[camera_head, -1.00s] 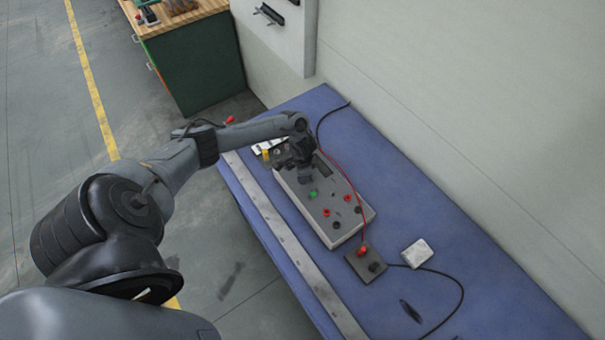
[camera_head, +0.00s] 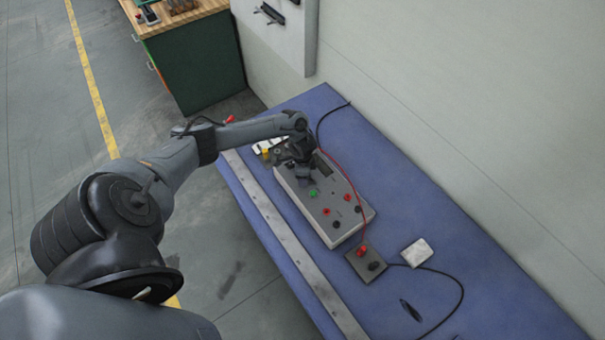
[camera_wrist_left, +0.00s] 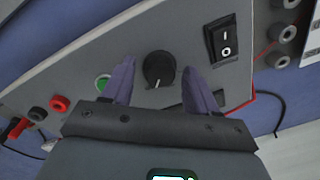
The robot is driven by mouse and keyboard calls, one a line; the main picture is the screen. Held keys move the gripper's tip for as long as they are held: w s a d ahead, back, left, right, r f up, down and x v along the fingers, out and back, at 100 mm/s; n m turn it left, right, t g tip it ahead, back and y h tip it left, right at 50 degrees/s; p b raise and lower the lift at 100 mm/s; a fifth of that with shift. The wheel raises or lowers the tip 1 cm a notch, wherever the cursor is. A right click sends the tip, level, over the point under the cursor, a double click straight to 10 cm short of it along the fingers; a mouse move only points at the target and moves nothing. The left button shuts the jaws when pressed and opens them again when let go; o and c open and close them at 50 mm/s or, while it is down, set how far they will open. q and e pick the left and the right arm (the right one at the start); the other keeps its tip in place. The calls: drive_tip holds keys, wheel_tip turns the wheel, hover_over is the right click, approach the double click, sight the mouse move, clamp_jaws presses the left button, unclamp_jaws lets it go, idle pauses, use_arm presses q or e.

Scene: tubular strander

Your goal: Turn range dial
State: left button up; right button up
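The range dial is a round black knob (camera_wrist_left: 158,69) with a pale pointer line, on the grey panel of a test box (camera_head: 333,233). In the left wrist view it sits between the two fingers of my left gripper (camera_wrist_left: 153,85), with gaps on both sides. The gripper is open and holds nothing. In the head view my left gripper (camera_head: 305,178) is over the far part of the box, and the arm and gripper hide the dial. My right gripper is in neither view.
A black rocker switch (camera_wrist_left: 222,40) is beside the dial, and a green button (camera_wrist_left: 103,83) is on the other side. Red and black sockets, a red cable (camera_head: 362,215) and a small dark plate with plugs (camera_head: 358,265) are close by. The blue bench (camera_head: 440,230) is mostly clear at right.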

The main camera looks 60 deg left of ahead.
use_arm(q)
drive_tip(key=shift+r, duration=0.1)
wheel_tip(320, 180, up, 11)
drive_tip(key=shift+d, duration=0.2)
idle(0.5)
drive_tip(key=shift+s+f, duration=0.15)
drive_tip(key=shift+f, duration=0.05)
